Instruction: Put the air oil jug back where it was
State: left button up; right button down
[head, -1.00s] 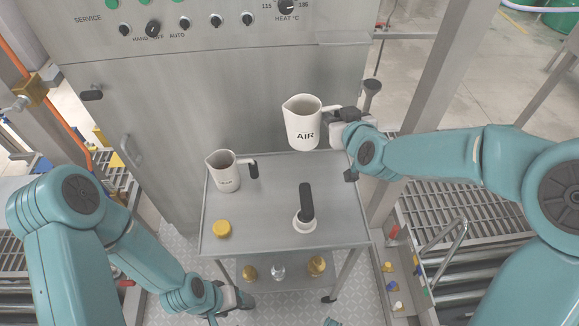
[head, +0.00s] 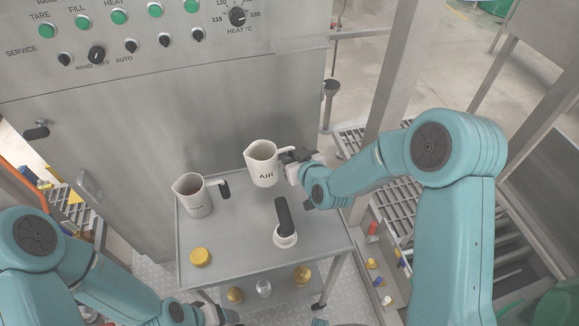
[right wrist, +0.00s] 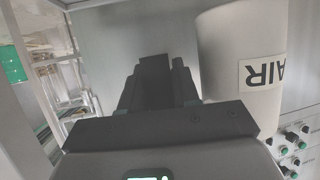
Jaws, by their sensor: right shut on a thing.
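The air oil jug (head: 261,166) is white with a black AIR label and hangs upright over the back part of the cart top (head: 240,240). My right gripper (head: 293,158) is shut on its handle, on the jug's right side. In the right wrist view the jug (right wrist: 238,45) fills the upper right, beside the dark fingers (right wrist: 158,85). Whether its base touches the cart top is hard to tell. My left gripper (head: 217,314) is low at the bottom edge, beside the cart; its fingers are too small to read.
A second white jug (head: 194,197) with a dark handle stands at the cart's back left. A white round piece with a black handle (head: 284,220) stands in front of the air jug. A yellow cap (head: 201,257) lies front left. The control cabinet (head: 150,120) rises behind.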

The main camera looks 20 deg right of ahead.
jog(key=shift+w+f, duration=0.15)
jog(key=shift+f, duration=0.8)
notch_tip(320, 180, down, 3)
jog(key=shift+f, duration=0.35)
jog(key=shift+r, duration=0.1)
jog(key=c, duration=0.8)
grip_release()
jog(key=shift+f, duration=0.2)
jog(key=shift+r, duration=0.1)
